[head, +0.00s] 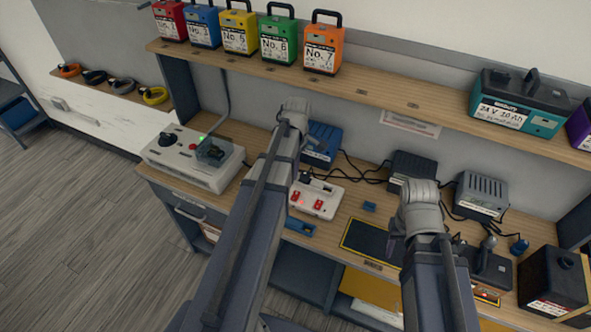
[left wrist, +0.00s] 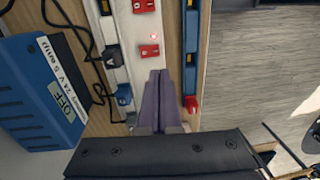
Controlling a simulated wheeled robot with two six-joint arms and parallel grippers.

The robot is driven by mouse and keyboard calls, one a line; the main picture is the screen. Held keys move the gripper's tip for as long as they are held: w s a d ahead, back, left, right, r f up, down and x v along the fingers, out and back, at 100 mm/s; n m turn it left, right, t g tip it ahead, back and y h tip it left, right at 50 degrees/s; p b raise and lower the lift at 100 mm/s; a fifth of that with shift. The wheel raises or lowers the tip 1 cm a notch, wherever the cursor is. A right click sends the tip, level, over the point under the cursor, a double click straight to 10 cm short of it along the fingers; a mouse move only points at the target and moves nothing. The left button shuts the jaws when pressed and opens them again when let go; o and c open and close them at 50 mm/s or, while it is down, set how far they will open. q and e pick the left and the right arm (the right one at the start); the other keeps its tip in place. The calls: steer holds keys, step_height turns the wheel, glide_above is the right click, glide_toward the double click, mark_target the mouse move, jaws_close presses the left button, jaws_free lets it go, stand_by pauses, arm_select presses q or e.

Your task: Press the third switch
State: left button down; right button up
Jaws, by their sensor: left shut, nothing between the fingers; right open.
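A white power strip (head: 322,192) with red switches lies on the bench in the head view. In the left wrist view the strip (left wrist: 136,75) runs up the picture, with one red switch (left wrist: 149,51) just ahead of my fingers and another red switch (left wrist: 143,6) at the top edge. A small red light glows between them. My left gripper (left wrist: 158,76) is shut and empty, its tips over the strip just short of the nearer switch; contact cannot be told. Its fingers may hide part of the strip. My right gripper (head: 396,238) is open above the black mat (head: 362,240).
A blue charger (left wrist: 38,92) marked OFF and black cables lie beside the strip. A blue tool (left wrist: 191,60) with a red end lies on its other side. Grey chargers (head: 482,193) stand at the back right. A shelf (head: 400,90) with battery packs overhangs the bench.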

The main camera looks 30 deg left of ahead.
arm_select(q)
steer(key=r+p, duration=0.2)
steer(key=r, duration=0.1)
steer(key=shift+s+r, duration=0.1)
steer(key=shift+s, duration=0.1)
arm_select(e)
step_height(320, 180, up, 3)
steer(key=shift+r, duration=0.15)
arm_select(q)
steer(key=s+d+m, duration=0.6)
steer(key=d+m, duration=0.5)
steer(key=s+d+m+y, duration=0.1)
steer(key=s+d+m, duration=0.4)
steer(key=d+m, duration=0.6)
steer(key=shift+s+d+f+t, duration=0.2)
steer(key=shift+s+d+t, duration=0.2)
steer(key=shift+d, duration=0.4)
arm_select(e)
steer(key=shift+f, duration=0.25)
